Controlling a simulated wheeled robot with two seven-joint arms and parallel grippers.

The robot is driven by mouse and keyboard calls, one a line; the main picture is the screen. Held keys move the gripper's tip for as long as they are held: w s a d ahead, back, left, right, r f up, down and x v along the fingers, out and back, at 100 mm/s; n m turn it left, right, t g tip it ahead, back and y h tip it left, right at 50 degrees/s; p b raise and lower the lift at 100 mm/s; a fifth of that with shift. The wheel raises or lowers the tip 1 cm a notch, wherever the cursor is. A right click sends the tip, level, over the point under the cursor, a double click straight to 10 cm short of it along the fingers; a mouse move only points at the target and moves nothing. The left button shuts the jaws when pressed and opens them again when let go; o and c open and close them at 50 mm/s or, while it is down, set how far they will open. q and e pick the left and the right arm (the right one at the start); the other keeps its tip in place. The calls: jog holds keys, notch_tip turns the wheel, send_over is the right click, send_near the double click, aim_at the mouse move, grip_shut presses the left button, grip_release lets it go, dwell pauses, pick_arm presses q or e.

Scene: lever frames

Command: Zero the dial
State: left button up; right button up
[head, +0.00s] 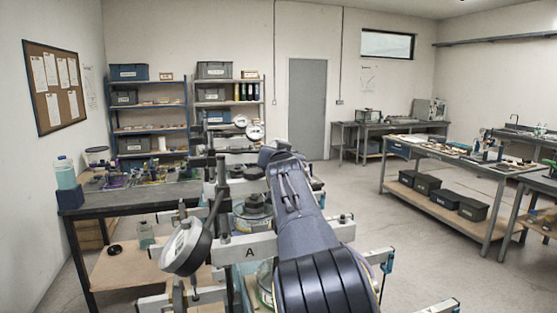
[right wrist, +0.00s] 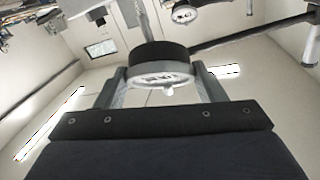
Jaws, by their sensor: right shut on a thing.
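In the right wrist view a round dial (right wrist: 165,78) with a black body and a pale grey rim sits between the two fingers of my right gripper (right wrist: 160,88). The gripper is shut on its rim. The dial's face is seen at a steep slant, so its needle and marks cannot be read. In the head view my right arm reaches forward over the lever frames and hides most of the gripper. A larger dial (head: 180,246) with a black body hangs at the near left, beside a pale bar marked A (head: 250,252). My left gripper is not in view.
Two small white dials (head: 254,132) show beyond my right arm in the head view. Another dial (right wrist: 185,12) is near the top of the wrist view. Posts, clamps and bars crowd around the arm. A dark bench (head: 130,197) stands left; open floor lies right.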

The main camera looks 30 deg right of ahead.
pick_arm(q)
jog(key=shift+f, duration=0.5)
pick_arm(e)
jog(key=shift+m+g+h, duration=0.5)
jog(key=shift+m+h, duration=0.1)
jog(key=shift+m, duration=0.3)
jog(key=o, duration=1)
jog(key=shift+s+a+f+b, duration=0.1)
jog(key=shift+s+a+b, duration=0.25)
jog(key=shift+b, duration=0.2)
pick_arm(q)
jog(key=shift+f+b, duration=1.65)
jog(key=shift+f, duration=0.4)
pick_arm(e)
jog(key=v, duration=0.6)
jog(key=shift+s+a, duration=0.15)
jog(key=shift+s, duration=0.25)
